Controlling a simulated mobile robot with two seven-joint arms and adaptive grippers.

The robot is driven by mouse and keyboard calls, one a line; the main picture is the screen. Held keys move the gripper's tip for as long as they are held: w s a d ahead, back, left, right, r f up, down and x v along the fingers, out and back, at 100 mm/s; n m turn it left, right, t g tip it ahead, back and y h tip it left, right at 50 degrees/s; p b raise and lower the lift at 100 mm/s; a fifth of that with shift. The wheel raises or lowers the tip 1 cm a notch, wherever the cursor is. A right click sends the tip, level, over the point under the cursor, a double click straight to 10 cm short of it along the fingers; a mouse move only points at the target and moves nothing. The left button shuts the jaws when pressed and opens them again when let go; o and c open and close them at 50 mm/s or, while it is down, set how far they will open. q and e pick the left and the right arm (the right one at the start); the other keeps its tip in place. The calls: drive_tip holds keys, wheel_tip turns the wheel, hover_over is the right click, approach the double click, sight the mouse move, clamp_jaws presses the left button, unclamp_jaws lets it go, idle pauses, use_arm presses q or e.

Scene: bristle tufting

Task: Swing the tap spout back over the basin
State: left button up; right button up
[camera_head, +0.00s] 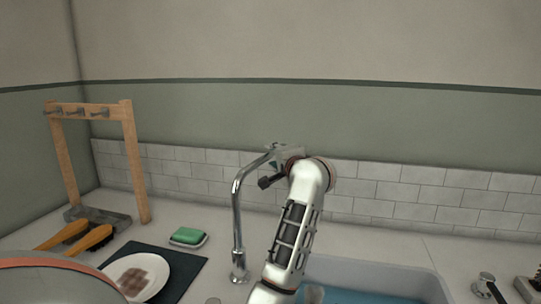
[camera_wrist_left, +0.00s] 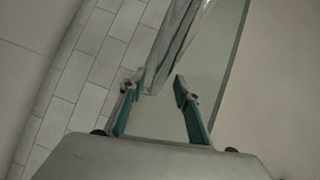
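The chrome tap (camera_head: 237,215) stands on the counter at the left end of the basin (camera_head: 400,271). Its spout bends at the top and runs back and right towards the tiled wall, its end close to my left gripper (camera_head: 272,166). In the left wrist view the spout (camera_wrist_left: 181,40) comes down from the top, its lower end close to the left fingertip. My left gripper (camera_wrist_left: 160,88) is open there, its two teal-padded fingers apart. I cannot tell whether they touch the spout. My left arm hides part of the basin. My right gripper is not in view.
A wooden rack (camera_head: 136,165) stands at the left, with orange-handled brushes (camera_head: 92,239) before it. A green sponge (camera_head: 187,235) lies left of the tap. A white plate (camera_head: 155,268) with a brown stain lies on a dark mat (camera_head: 187,273). A knob (camera_head: 486,285) sits at the right.

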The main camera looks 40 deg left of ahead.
use_arm(q)
drive_tip(key=shift+x, duration=1.45)
clamp_jaws()
